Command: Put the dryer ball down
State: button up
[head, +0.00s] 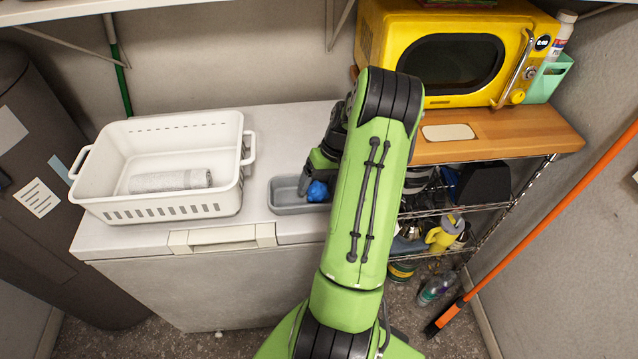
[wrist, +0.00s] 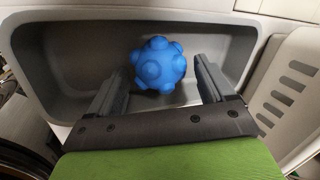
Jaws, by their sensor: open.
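The blue knobbly dryer ball (wrist: 158,64) rests inside a grey tray (wrist: 45,60) in the wrist view. My gripper (wrist: 160,88) is open, with one finger on each side of the ball's near part and a visible gap at each side. In the head view the ball (head: 317,191) shows partly behind my gripper (head: 306,186), in the small grey tray (head: 285,206) on the white chest-like appliance. My arm hides the right part of the tray there.
A white basket (head: 225,196) with a grey rolled item (head: 170,181) stands left of the tray. A yellow microwave (head: 455,58) sits on a wooden shelf top (head: 510,130) at right, above wire shelves. An orange-handled tool (head: 545,235) leans at far right.

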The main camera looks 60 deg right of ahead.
jog(key=p+v, duration=0.2)
jog(key=v, duration=1)
jog(key=w+a+r+n+h, duration=0.1)
jog(key=w+a+r+n, duration=0.1)
jog(key=w+a+r, duration=0.45)
jog(key=s+a+r+n+h, duration=0.1)
jog(key=a+r, duration=0.2)
jog(key=a, duration=0.5)
jog(key=a+r+n+h, duration=0.1)
jog(key=a+r, duration=0.2)
jog(key=a, duration=0.5)
jog(key=s+a+n+t, duration=0.2)
jog(key=s+a+t, duration=0.1)
jog(key=s+a, duration=0.9)
jog(key=shift+a+r+n+t, duration=0.3)
jog(key=shift+a+r, duration=0.05)
jog(key=shift+r, duration=0.05)
jog(key=shift+s+a, duration=0.1)
jog(key=shift+s, duration=0.05)
